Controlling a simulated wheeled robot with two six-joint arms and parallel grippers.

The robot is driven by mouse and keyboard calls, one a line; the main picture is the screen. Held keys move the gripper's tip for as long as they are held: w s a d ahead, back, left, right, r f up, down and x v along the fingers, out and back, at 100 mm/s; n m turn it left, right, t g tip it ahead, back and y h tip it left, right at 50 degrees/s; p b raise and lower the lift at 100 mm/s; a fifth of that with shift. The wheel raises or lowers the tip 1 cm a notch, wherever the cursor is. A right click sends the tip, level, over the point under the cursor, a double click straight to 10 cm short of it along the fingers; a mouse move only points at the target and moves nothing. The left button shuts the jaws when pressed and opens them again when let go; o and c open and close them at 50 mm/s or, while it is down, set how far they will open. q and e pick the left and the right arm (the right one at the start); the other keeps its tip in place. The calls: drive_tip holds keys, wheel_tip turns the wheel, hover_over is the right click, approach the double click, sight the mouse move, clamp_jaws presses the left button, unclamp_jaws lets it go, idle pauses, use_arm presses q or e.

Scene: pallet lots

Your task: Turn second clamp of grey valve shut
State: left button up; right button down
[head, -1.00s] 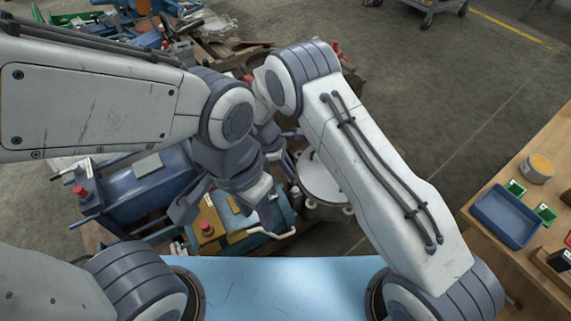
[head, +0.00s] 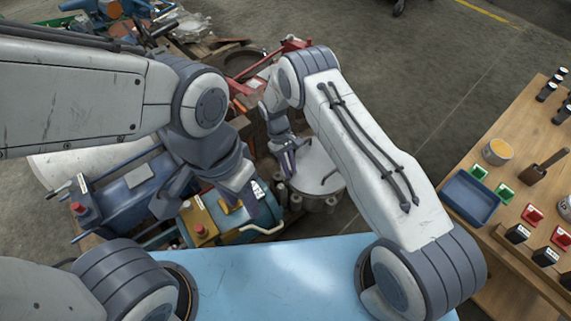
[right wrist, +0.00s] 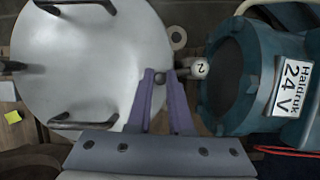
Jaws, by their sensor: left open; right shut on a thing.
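The grey valve (head: 322,165) has a round pale lid with handles and several clamps around its rim. Its lid (right wrist: 95,55) fills the left of the right wrist view. My right gripper (head: 287,165) is at the lid's left edge in the head view. In the right wrist view, its purple fingers (right wrist: 161,80) are shut on the dark ball end of a clamp (right wrist: 160,77). A round white tag (right wrist: 200,68) marked 2 sits just beside it. My left gripper (head: 207,208) is open and empty above a yellow-topped box.
A teal cylinder (right wrist: 235,75) labelled Haldruk 24 V stands close to the fingers. The yellow-topped box (head: 199,221) and a blue machine (head: 125,200) lie left. A wooden table (head: 478,205) with a blue tray (head: 477,198) stands right. The floor between is clear.

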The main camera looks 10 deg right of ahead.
drive_tip(key=shift+s+d+m+y+p, duration=0.25)
drive_tip(key=shift+d+m+p, duration=0.1)
drive_tip(key=shift+m, duration=0.35)
drive_tip(key=shift+s+d+m+y+p, duration=0.2)
drive_tip(key=shift+m+y+p, duration=0.1)
drive_tip(key=shift+m, duration=0.4)
drive_tip(key=c, duration=0.8)
unclamp_jaws()
drive_tip(key=shift+s, duration=0.1)
drive_tip(key=shift+p+v, duration=1.5)
drive_tip(key=shift+v, duration=3.75)
